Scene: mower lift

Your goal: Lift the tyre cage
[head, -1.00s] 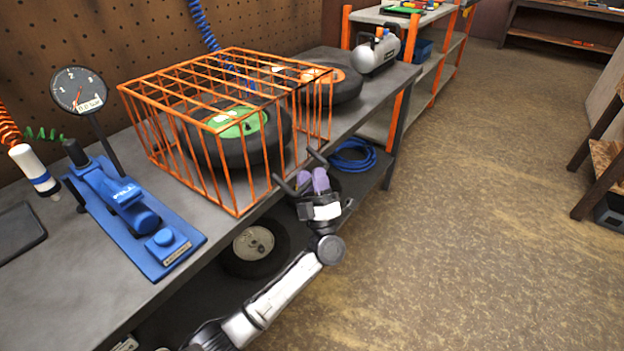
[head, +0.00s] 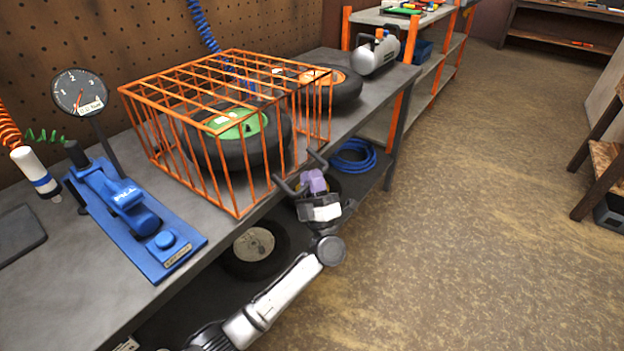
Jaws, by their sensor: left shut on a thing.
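The orange wire tyre cage (head: 175,90) rests on the grey workbench, over a black tyre with a green hub (head: 240,126). A dark handle (head: 284,186) sticks out from the cage's front right side, over the bench edge. My left gripper (head: 313,182), with purple finger pads, is shut on the handle from the front. The pads hide the middle of the handle. The cage looks level and I see no clear gap under it. My right gripper is not in view.
A tyre with an orange hub (head: 333,84) lies behind the cage. A blue pump with a gauge (head: 140,220) stands to its left. A silver air tank (head: 375,55) stands at the bench's far end. The lower shelf holds another wheel (head: 255,248) and a blue hose (head: 353,156).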

